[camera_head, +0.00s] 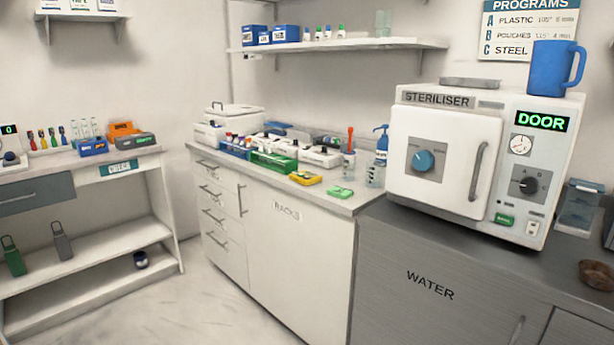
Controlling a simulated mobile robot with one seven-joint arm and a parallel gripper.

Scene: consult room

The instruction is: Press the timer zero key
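No part in view is clearly marked as a timer zero key. The white steriliser (445,155) stands on the grey counter at the right, its door shut and its green display (541,121) reading DOOR. Its right panel has a small round clock-like dial (521,145), a black knob (528,184), a green button (504,220) and a small white switch (533,228). At the left edge, a cut-off device has a small display (9,130) showing a green 0. My gripper is not in view.
A blue mug (552,68) and a metal tray (468,82) sit on top of the steriliser. A clear blue container (578,205) and a brown dish (596,275) stand to its right. The white counter (368,190) holds racks and bottles. The floor (200,315) at front left is clear.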

